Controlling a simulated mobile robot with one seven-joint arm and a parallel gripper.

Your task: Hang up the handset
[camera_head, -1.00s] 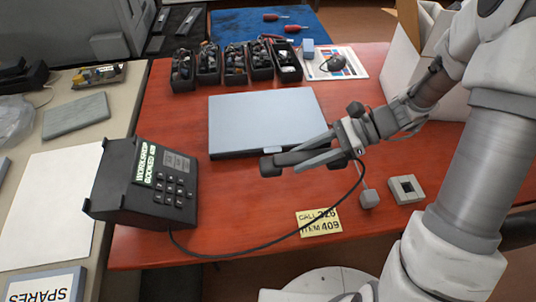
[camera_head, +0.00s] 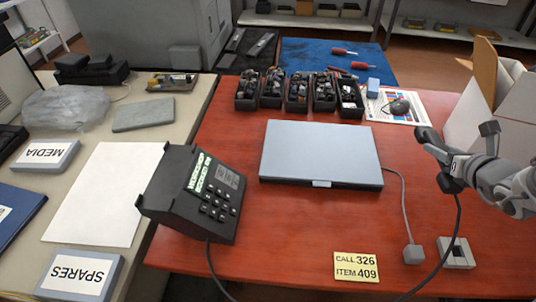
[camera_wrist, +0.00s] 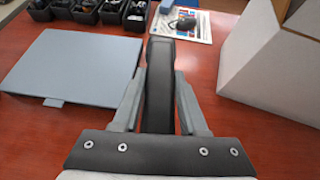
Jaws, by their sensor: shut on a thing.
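The black desk phone base (camera_head: 198,198) stands on the red table at left, tilted, with a lit display and a keypad. A dark ledge runs along its left side, and no handset rests on it. My gripper (camera_head: 447,160) is at the right, above the table and well apart from the phone base. It is shut on the dark handset (camera_wrist: 160,88), which points forward between the fingers in the wrist view. In the head view the handset is partly hidden by the fingers. A black cord (camera_head: 450,240) hangs from it and leads down past the table's front towards the phone.
A white box (camera_head: 495,110) is close to my gripper at right. Bare table separates phone and laptop.

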